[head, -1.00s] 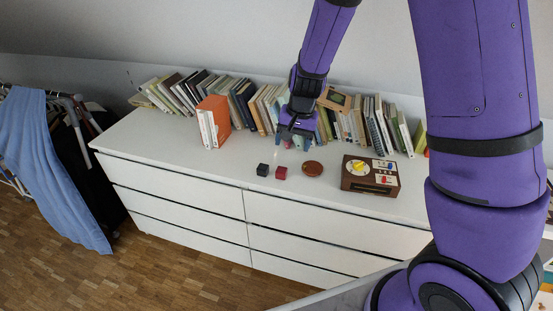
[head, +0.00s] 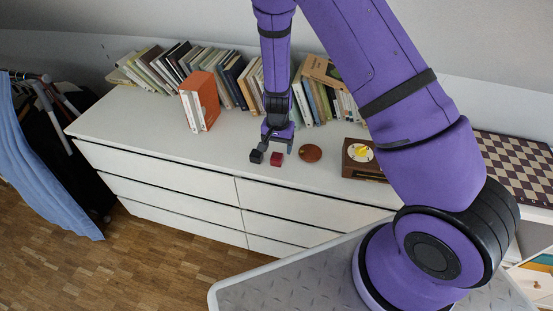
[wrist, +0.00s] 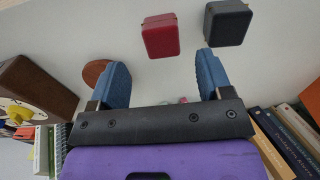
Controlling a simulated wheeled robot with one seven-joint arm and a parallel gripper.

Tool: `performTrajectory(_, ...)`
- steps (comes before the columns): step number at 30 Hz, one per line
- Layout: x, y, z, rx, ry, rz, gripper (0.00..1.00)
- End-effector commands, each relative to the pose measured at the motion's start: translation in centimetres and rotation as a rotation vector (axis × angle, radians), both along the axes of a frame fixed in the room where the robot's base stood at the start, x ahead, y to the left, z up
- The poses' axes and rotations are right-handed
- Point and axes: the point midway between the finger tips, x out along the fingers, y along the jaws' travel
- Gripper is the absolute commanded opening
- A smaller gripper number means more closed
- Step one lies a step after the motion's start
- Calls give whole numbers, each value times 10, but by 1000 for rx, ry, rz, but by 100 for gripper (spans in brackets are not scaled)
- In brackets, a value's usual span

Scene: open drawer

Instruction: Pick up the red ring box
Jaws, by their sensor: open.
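The red ring box (head: 276,159) is a small dark red cube on the white dresser top, near its front edge. In the wrist view the red box (wrist: 161,36) lies beyond the blue fingertips, between their lines. My gripper (head: 276,148) is open and empty, just behind and above the red box, apart from it in the wrist view. Its blue fingers (wrist: 164,75) are spread wide. A black box (head: 256,156) of similar size stands just left of the red one; in the wrist view the black box (wrist: 228,23) is in front of the right finger.
A round brown disc (head: 310,153) lies right of the red box, and a brown clock-like box (head: 358,170) stands further right. A row of books (head: 222,72) and an orange-spined binder (head: 203,97) stand behind. The dresser top (head: 130,118) is clear at left.

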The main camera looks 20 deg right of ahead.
Motion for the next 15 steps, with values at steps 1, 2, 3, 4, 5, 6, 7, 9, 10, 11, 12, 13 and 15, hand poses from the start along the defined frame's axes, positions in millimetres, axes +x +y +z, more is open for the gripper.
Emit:
performTrajectory(1, 0, 0, -2, 0, 0, -1, 72)
performTrajectory(2, 0, 0, -4, 0, 0, -1, 72)
performTrajectory(3, 0, 0, -6, 0, 0, -2, 72)
performTrajectory(4, 0, 0, -9, 0, 0, -2, 72)
performTrajectory(5, 0, 0, -12, -1, 1, -3, 72)
performTrajectory(6, 0, 1, -17, 0, 1, -3, 72)
performTrajectory(7, 0, 2, -21, 0, 2, -2, 72)
performTrajectory(9, 0, 2, -32, 0, 3, -1, 72)
performTrajectory(10, 1, 3, -36, 0, 1, -3, 72)
performTrajectory(11, 1, 2, -40, 0, 1, -3, 72)
performTrajectory(12, 1, 3, -44, 0, 2, -2, 72)
performTrajectory(13, 1, 3, -47, 1, 1, -2, 72)
performTrajectory(15, 1, 3, -52, 0, 0, -1, 72)
